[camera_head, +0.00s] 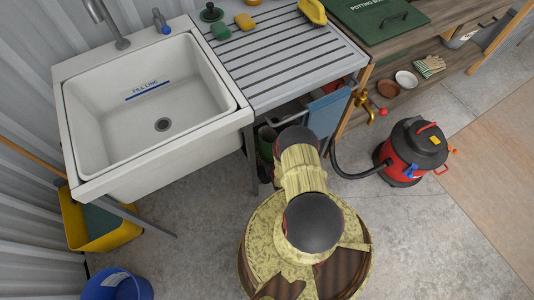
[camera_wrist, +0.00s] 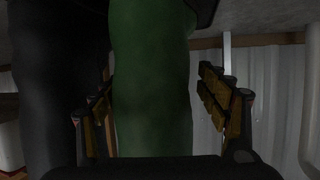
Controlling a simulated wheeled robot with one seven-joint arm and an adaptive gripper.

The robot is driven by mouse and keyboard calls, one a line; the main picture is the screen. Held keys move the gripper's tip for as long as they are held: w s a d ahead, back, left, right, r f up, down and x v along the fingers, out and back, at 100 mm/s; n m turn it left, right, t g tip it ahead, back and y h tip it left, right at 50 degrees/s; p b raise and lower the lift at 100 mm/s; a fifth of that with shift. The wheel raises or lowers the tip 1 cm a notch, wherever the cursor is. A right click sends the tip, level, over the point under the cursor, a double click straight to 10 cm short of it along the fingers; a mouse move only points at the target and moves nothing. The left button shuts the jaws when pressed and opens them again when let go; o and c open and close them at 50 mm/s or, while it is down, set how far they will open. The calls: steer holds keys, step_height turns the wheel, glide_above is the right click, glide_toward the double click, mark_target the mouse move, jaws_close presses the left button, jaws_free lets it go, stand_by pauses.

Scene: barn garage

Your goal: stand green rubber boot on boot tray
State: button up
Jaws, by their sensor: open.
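The green rubber boot (camera_wrist: 150,75) fills the middle of the wrist view as an upright dark green shaft. My gripper (camera_wrist: 162,110) is open, with one finger on each side of the shaft. A gap shows between the shaft and the right finger; the left finger is close to the shaft, and I cannot tell if it touches. In the head view my arm reaches under the drainboard and hides the gripper. Dark green and black shapes show there beside my arm, too small to make out. I cannot make out the boot tray in either view.
A black boot-like shape (camera_wrist: 55,85) stands close left of the green boot. The white sink (camera_head: 215,75) and ribbed drainboard (camera_head: 285,50) are above the reach area. A blue cloth (camera_head: 327,112) hangs at right. A red vacuum (camera_head: 405,155) and blue bucket (camera_head: 115,286) stand on the floor.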

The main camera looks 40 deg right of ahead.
mark_target(270, 159)
steer(key=p+v, duration=0.4)
steer(key=v, duration=0.6)
steer(key=shift+s+a+r, duration=0.1)
steer(key=shift+s+r, duration=0.1)
steer(key=shift+s+a+r, duration=0.2)
steer(key=shift+s+a, duration=0.15)
steer(key=shift+s, duration=0.25)
